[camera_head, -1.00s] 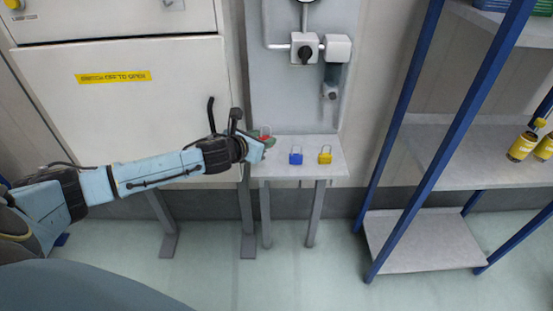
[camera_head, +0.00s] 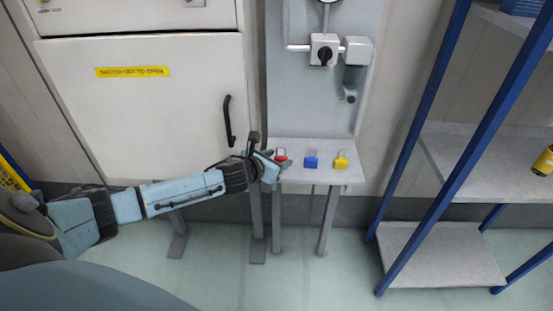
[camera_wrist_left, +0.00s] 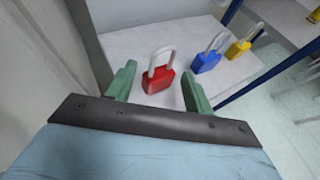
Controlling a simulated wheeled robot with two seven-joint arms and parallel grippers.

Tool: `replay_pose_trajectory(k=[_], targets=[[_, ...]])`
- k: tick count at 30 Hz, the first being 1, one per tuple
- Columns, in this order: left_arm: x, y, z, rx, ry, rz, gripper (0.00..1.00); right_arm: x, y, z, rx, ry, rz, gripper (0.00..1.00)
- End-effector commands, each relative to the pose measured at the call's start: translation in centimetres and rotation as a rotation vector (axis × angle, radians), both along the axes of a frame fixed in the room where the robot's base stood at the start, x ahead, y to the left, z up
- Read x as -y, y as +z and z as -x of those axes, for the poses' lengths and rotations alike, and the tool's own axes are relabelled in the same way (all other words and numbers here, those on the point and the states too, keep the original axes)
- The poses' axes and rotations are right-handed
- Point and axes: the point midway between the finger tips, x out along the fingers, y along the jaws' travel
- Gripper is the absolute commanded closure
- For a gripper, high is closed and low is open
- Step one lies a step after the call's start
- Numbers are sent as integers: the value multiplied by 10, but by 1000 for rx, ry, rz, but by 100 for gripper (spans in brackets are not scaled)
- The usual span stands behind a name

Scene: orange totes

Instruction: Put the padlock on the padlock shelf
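A red padlock (camera_wrist_left: 158,79) with a pale shackle stands on the small grey padlock shelf (camera_wrist_left: 125,45). In the left wrist view it lies between and just beyond the two green fingers of my left gripper (camera_wrist_left: 158,88), which are spread apart and not touching it. In the head view the red padlock (camera_head: 281,154) is at the left end of the shelf (camera_head: 318,175), with my left gripper (camera_head: 272,166) at that end. A blue padlock (camera_head: 311,160) and a yellow padlock (camera_head: 341,161) stand to its right. My right gripper is not in view.
A grey panel with a switch box (camera_head: 324,50) rises behind the shelf. A white cabinet (camera_head: 140,110) with a black handle is at the left. A blue-framed rack (camera_head: 440,165) stands at the right, with a yellow container (camera_head: 544,160) on it.

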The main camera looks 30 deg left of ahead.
Motion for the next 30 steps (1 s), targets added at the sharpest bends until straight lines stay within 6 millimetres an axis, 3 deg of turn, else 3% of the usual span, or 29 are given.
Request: replay_pose_trajectory(k=[3,14,30], targets=[[0,0,0,0,0,0,36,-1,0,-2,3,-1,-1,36],[0,5,4,-1,-1,-1,36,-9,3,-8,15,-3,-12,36],[-2,41,91,-3,-2,-2,36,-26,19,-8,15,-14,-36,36]])
